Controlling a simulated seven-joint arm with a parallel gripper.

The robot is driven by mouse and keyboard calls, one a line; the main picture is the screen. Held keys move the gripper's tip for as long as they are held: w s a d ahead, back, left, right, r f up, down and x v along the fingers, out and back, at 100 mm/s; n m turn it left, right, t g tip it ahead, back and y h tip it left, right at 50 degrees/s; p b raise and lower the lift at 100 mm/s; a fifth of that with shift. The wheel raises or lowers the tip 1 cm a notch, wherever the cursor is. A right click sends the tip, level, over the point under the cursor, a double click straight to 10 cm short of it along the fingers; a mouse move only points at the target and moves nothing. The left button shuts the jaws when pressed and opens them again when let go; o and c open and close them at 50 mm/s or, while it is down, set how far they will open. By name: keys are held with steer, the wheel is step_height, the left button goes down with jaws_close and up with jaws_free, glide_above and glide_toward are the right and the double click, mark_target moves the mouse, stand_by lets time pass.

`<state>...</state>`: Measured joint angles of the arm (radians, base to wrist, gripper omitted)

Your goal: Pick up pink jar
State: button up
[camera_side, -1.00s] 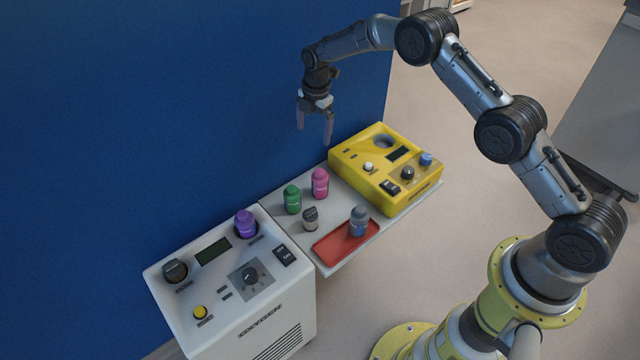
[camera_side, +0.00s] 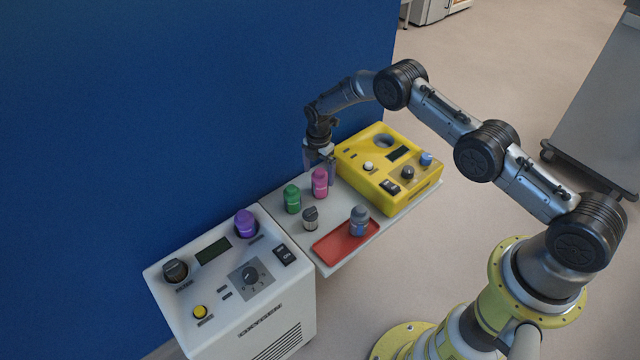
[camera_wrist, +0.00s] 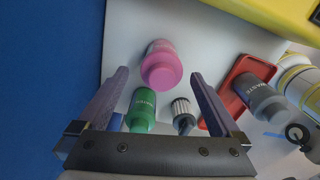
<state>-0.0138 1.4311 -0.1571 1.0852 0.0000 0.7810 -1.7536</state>
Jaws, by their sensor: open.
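The pink jar (camera_side: 320,184) stands upright on the pale shelf, just right of the green jar (camera_side: 292,199). In the wrist view the pink jar (camera_wrist: 161,66) lies ahead of and between the fingertips, apart from both. My gripper (camera_side: 319,172) points down at the pink jar's far side, its fingers partly hidden behind the jar in the side view. In the wrist view my gripper (camera_wrist: 158,75) is open with nothing held. The green jar also shows in the wrist view (camera_wrist: 141,108).
A blue wall (camera_side: 200,100) rises behind.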

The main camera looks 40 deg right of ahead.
mark_target(319, 179)
steer(key=shift+f, duration=1.95)
steer(key=shift+c, duration=0.2)
steer(key=c, duration=1.5)
steer(key=shift+r, duration=0.1)
